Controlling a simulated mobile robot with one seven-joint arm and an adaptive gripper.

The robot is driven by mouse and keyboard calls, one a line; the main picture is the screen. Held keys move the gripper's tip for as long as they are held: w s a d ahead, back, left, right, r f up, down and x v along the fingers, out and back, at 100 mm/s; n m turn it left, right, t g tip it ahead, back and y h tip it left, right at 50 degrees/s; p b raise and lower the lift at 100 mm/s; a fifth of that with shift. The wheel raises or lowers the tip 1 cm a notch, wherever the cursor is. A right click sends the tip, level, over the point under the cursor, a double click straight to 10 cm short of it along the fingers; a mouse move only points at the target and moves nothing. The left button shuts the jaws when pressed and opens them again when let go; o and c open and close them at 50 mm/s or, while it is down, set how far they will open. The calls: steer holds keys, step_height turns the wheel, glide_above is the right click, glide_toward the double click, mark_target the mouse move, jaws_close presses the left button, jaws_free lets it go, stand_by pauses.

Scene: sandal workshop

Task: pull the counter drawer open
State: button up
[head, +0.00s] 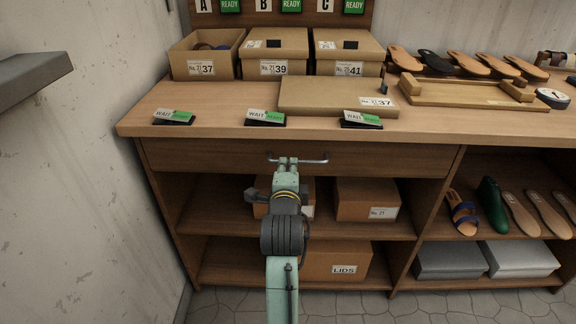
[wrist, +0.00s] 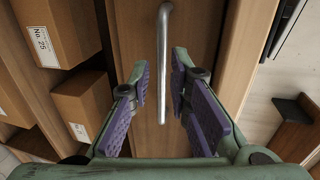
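The counter drawer (head: 380,160) is a wide wooden front under the counter top, and it looks shut. Its metal bar handle (head: 315,161) runs across the middle of the front. My gripper (head: 288,161) is at the handle in the head view, where its fingers cover part of the bar. In the wrist view the handle (wrist: 164,75) passes between the two purple-padded fingers of my open gripper (wrist: 163,90). A gap shows on both sides of the bar there. The drawer front also shows behind the bar (wrist: 141,25).
The counter top (head: 220,105) carries shoe boxes, a flat box lid (head: 325,97) and several WAIT/READY signs along its front edge. Open shelves with boxes (head: 367,199) lie below the drawer. A wall (head: 80,180) stands at left, and a grey ledge (head: 30,75) juts out there.

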mark_target(288, 162)
steer(key=shift+p+x, duration=0.35)
steer(key=shift+x, duration=2.05)
steer(key=shift+r, duration=0.1)
jaws_close()
